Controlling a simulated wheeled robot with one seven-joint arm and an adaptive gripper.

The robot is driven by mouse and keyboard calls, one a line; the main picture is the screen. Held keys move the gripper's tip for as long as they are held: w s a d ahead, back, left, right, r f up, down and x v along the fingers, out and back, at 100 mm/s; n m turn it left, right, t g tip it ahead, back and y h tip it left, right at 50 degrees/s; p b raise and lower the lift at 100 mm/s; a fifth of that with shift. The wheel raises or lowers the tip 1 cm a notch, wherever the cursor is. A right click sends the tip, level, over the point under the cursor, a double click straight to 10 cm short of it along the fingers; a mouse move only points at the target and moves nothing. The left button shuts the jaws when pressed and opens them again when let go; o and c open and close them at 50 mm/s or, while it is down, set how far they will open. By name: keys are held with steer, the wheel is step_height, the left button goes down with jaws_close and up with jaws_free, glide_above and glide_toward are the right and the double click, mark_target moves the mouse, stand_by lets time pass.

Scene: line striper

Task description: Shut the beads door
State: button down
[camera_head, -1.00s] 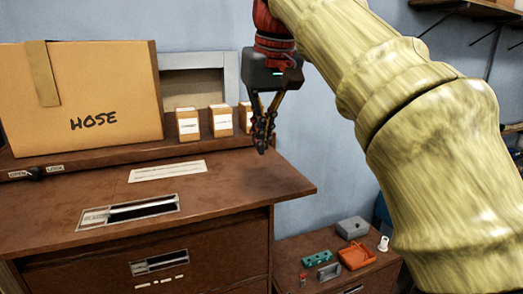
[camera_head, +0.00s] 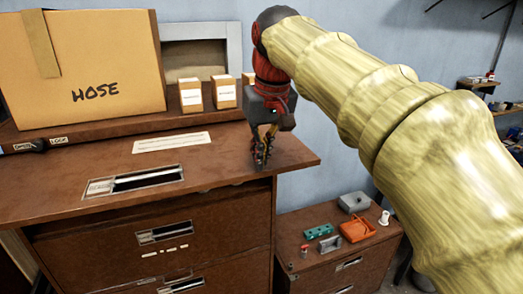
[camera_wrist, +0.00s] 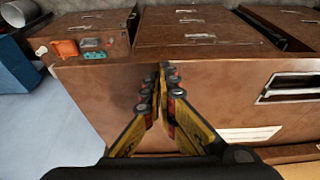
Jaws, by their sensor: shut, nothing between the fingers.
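A brown panel (camera_head: 222,166) lies flat, jutting out over the drawer fronts. It bears a recessed handle (camera_head: 135,182) and a pale label (camera_head: 172,142) whose writing I cannot read, so I cannot confirm that this is the beads door. My gripper (camera_head: 260,163) is shut and empty, pointing down at the panel's right end. In the wrist view the closed fingertips (camera_wrist: 161,80) show in front of the same panel (camera_wrist: 220,92), with its handle (camera_wrist: 290,87) to their right. Whether the tips touch the panel I cannot tell.
A HOSE carton (camera_head: 90,75) and small boxes (camera_head: 191,96) stand on the ledge behind. Drawer fronts (camera_head: 120,245) lie below the panel. A lower cabinet (camera_head: 325,262) at right carries an orange tray (camera_head: 357,232), a teal block (camera_head: 318,229) and grey pieces.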

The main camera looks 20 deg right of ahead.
steer(key=shift+f, duration=0.15)
steer(key=f+b, duration=0.2)
steer(key=b, duration=0.1)
steer(key=shift+s+f+t+b, duration=0.15)
steer(key=shift+s+t+b, duration=0.05)
steer(key=shift+t+b, duration=0.2)
step_height(320, 180, down, 11)
steer(key=w+t+b, duration=0.1)
steer(key=t+b, duration=0.3)
steer(key=b, duration=1.3)
steer(key=t+b, duration=0.4)
steer(key=b, duration=1)
glide_toward(235, 200)
steer(key=x, duration=0.3)
steer(key=f+x, duration=0.1)
steer(key=x, duration=0.1)
steer(key=shift+s+a, duration=0.1)
steer(key=shift+s, duration=0.05)
steer(key=shift+w, duration=0.8)
